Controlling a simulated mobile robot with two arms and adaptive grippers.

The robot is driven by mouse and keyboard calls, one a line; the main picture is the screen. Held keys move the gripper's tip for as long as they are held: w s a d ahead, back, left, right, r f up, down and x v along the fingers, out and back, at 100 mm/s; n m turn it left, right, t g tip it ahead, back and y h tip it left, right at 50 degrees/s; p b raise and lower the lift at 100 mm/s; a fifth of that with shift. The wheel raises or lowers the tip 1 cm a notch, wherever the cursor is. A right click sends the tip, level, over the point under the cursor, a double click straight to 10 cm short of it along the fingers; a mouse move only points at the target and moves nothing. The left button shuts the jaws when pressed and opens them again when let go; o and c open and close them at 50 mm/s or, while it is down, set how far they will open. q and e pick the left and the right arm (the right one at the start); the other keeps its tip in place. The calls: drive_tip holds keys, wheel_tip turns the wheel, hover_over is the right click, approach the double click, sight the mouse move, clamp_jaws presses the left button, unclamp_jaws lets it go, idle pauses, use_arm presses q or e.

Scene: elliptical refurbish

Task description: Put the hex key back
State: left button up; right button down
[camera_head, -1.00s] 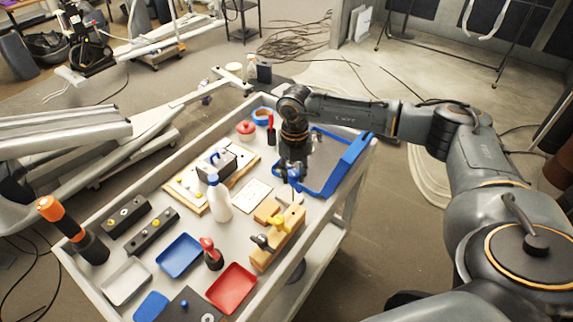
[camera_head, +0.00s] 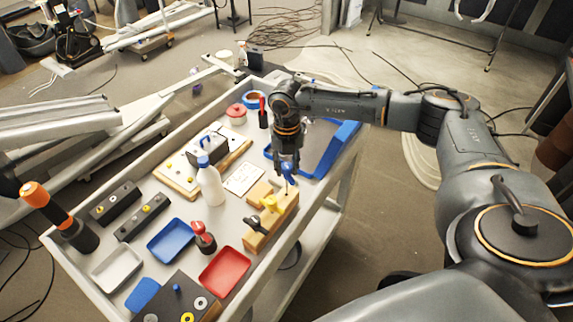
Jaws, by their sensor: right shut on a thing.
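My right gripper (camera_head: 287,166) points down over the back end of a wooden block (camera_head: 262,236) and is shut on a blue-handled tool, which looks like the hex key (camera_head: 290,172). Its thin dark shaft hangs down to the block's back end; I cannot tell whether its tip is in a hole or just above it. My left gripper is not in view.
A blue tray (camera_head: 338,146) lies behind the gripper at the cart's right edge. A red tray (camera_head: 225,271) and a blue tray (camera_head: 171,241) lie in front.

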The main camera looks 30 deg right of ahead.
drive_tip(key=shift+r, duration=0.1)
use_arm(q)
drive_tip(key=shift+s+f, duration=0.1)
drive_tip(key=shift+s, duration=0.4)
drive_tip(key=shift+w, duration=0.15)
use_arm(e)
drive_tip(key=shift+f+b, duration=0.7)
drive_tip(key=shift+f, duration=0.05)
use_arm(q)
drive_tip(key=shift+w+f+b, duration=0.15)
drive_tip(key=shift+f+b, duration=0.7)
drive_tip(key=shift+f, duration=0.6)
use_arm(e)
drive_tip(key=shift+f, duration=1.2)
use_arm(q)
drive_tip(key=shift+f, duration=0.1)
use_arm(e)
drive_tip(key=shift+f, duration=0.15)
use_arm(q)
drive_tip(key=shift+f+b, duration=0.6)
drive_tip(key=shift+b, duration=0.1)
use_arm(e)
drive_tip(key=shift+f, duration=0.85)
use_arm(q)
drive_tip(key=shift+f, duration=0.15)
use_arm(e)
drive_tip(key=shift+f, duration=0.15)
